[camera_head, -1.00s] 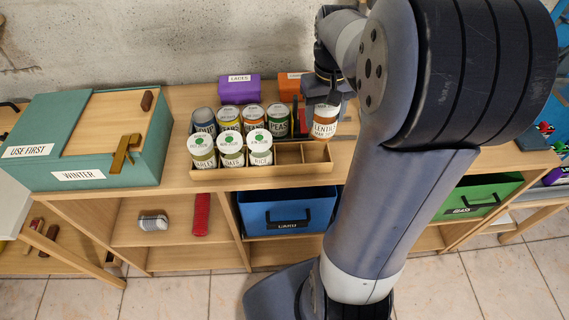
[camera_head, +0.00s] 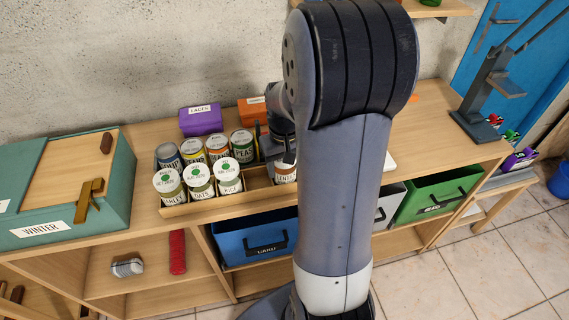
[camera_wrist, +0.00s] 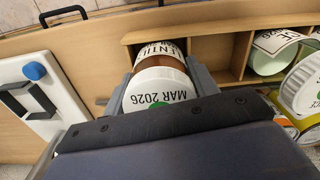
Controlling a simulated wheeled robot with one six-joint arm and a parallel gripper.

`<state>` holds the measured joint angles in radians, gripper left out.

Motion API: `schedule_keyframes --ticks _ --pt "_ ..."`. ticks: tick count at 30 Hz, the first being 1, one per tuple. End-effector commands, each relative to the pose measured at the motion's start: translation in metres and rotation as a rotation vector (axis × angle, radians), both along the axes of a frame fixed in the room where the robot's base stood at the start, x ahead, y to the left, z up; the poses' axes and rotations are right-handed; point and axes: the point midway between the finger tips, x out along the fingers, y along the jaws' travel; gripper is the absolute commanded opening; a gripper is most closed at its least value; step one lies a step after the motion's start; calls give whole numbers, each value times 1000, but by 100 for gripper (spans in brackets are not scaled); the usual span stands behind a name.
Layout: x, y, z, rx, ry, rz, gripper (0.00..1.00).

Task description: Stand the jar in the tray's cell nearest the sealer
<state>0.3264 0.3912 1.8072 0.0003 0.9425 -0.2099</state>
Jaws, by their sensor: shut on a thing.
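The lentils jar (camera_wrist: 172,72) has a brown body, a label and a white lid reading MAR 2026. My gripper (camera_wrist: 160,86) is shut on it, one finger on each side. In the head view the jar (camera_head: 285,173) shows at the right end of the wooden tray (camera_head: 228,199), partly behind my arm. It is at the end cell on the side towards the sealer; I cannot tell whether its base touches the cell floor. An empty cell (camera_wrist: 224,52) lies beside it, then the rice jar (camera_wrist: 270,52). The sealer (camera_head: 484,95) is a grey stand at the shelf's right.
Several white-lidded jars fill the tray's left front, with cans (camera_head: 217,149) behind. A purple box (camera_head: 201,121) and an orange box (camera_head: 252,110) stand at the back. A white board with a blue knob (camera_wrist: 35,71) lies beside the tray. A teal chest (camera_head: 60,195) stands left.

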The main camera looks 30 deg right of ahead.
Motion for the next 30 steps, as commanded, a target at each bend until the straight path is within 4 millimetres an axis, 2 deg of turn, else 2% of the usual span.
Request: schedule_keyframes --ticks 4,5,12,23,26,30 --pt "0 0 -4 0 -1 0 24" --pt "0 0 -4 0 0 0 56" --pt "0 0 -3 0 0 0 76" --pt "0 0 4 0 -1 0 77" --pt "1 0 18 -2 -5 0 77" --pt "1 0 48 -2 -7 0 77"
